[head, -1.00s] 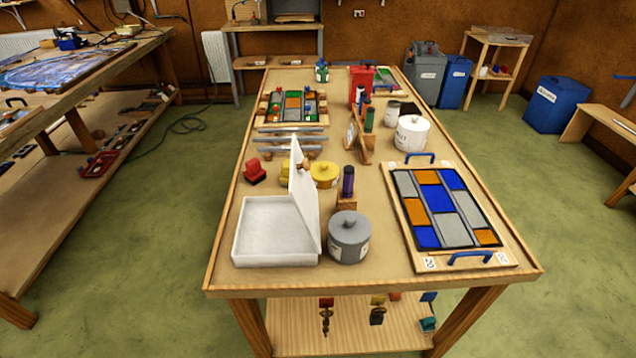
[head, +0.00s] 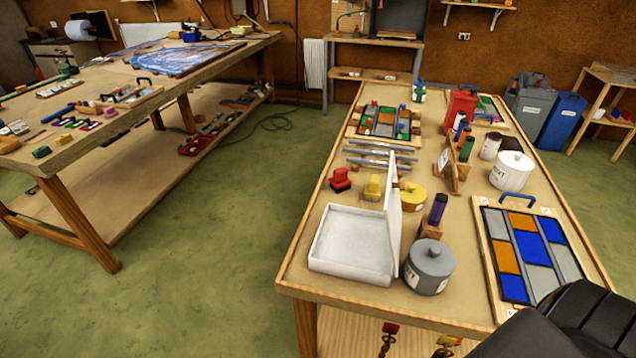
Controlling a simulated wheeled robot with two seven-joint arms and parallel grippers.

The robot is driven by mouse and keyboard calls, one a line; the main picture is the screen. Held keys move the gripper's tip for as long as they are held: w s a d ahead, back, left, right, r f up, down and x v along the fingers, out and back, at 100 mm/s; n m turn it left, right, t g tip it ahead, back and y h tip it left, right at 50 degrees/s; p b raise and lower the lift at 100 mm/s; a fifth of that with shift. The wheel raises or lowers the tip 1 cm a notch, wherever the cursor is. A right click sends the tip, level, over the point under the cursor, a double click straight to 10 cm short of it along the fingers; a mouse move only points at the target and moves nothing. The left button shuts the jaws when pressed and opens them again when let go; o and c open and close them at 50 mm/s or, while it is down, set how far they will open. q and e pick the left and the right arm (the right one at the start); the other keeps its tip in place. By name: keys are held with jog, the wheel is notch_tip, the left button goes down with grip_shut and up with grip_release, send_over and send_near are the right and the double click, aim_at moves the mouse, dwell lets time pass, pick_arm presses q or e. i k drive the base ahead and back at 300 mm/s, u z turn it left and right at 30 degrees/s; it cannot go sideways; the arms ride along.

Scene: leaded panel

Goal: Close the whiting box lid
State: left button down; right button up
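The white whiting box (head: 346,240) stands at the near left corner of the wooden bench. Its lid (head: 393,212) stands up open, roughly vertical, along the box's right side. The inside of the box looks white, with nothing distinct in it. A dark part of my own arm shows at the bottom right corner, over the bench's near right end. Neither gripper's fingers are in view.
A grey lidded pot (head: 429,268) stands close to the right of the open lid. A purple bottle (head: 438,208), a yellow pot (head: 413,196) and red (head: 340,180) and yellow blocks stand behind. A leaded panel (head: 527,252) lies at right. Floor left of the bench is clear.

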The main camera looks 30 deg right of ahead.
aim_at(392, 207)
jog(key=u, duration=1.75)
jog(key=k, duration=2.55)
jog(key=z, duration=2.05)
jog(key=i, duration=0.5)
jog(key=z, duration=0.15)
